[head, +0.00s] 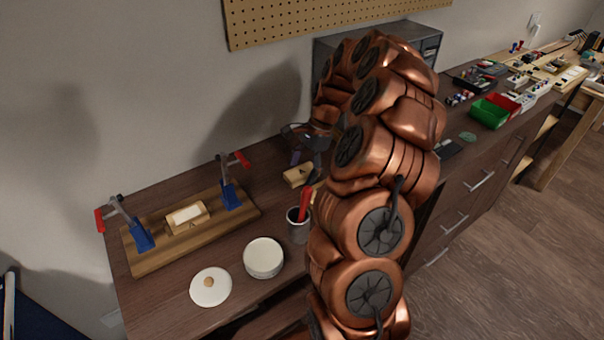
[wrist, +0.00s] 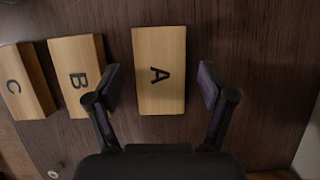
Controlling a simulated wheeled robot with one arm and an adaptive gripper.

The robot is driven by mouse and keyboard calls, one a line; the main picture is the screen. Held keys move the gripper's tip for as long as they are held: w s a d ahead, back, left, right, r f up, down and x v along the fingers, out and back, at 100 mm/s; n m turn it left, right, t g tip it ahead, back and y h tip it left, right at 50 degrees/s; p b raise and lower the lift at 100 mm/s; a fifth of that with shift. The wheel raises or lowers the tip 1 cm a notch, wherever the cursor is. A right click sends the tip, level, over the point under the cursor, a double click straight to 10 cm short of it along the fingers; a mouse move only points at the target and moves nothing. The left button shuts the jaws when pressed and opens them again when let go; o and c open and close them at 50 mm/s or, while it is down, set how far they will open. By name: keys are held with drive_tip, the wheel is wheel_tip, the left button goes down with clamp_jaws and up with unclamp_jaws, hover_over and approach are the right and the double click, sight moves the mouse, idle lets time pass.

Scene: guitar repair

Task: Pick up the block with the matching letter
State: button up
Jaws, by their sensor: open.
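In the wrist view, three wooden blocks lie in a row on the dark table: block A (wrist: 158,48), block B (wrist: 78,75) and block C (wrist: 22,80). My gripper (wrist: 160,86) is open, with its fingers on either side of the near part of block A; the left finger overlaps the edge of block B. I cannot tell how high the fingers are. In the head view, block A (head: 297,175) shows beside my gripper (head: 306,140); my arm hides the other blocks. A light-topped wooden block (head: 186,217) sits on a clamped board (head: 150,258); its front letter is too small to read surely.
Two clamps with blue bases and red handles stand on the board, left (head: 139,235) and right (head: 231,194). A cup with red-handled tools (head: 298,230), a round white container (head: 263,257) and a white lid (head: 210,287) stand nearer. A grey cabinet (head: 428,45) stands behind my arm.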

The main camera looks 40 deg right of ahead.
drive_tip(key=shift+f, duration=0.25)
idle(0.3)
drive_tip(key=c, duration=1.3)
